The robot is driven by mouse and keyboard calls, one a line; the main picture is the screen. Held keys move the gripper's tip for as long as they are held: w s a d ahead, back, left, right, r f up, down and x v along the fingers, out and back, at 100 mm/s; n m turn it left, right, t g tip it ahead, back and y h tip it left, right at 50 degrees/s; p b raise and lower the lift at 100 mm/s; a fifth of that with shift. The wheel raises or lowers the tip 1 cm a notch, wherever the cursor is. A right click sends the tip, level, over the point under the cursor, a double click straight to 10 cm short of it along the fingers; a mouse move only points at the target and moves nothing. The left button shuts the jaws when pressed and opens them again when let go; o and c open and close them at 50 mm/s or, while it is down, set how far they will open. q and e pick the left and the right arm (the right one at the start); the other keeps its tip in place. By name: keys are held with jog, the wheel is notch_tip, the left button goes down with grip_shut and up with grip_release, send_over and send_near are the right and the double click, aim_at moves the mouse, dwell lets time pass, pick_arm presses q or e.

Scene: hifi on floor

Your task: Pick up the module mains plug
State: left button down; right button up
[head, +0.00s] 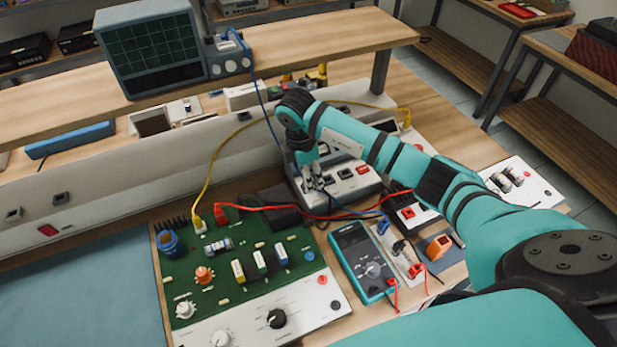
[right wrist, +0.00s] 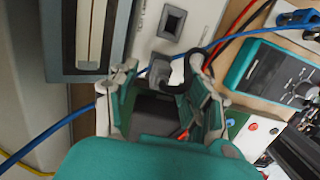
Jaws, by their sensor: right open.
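My right gripper (head: 312,183) reaches down to a grey power unit (head: 352,182) behind the bench multimeter. The right wrist view shows its two fingers (right wrist: 168,98) apart. A small dark plug (right wrist: 160,68) with a thick, curved black lead shows just beyond and between the fingertips, at the unit's face; it looks like the module mains plug. I cannot tell whether a finger touches it. In the head view the gripper mostly hides it. My left gripper is in neither view.
A blue cable (right wrist: 66,122) passes close to the fingers. A green circuit board (head: 238,262), a multimeter (head: 362,262) and red and yellow leads lie in front. An oscilloscope (head: 155,50) stands on the shelf behind. The blue mat (head: 80,290) at left is clear.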

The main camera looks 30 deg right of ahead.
jog(key=shift+d+f, duration=0.1)
jog(key=shift+f, duration=0.5)
grip_shut()
jog(key=shift+r, duration=0.15)
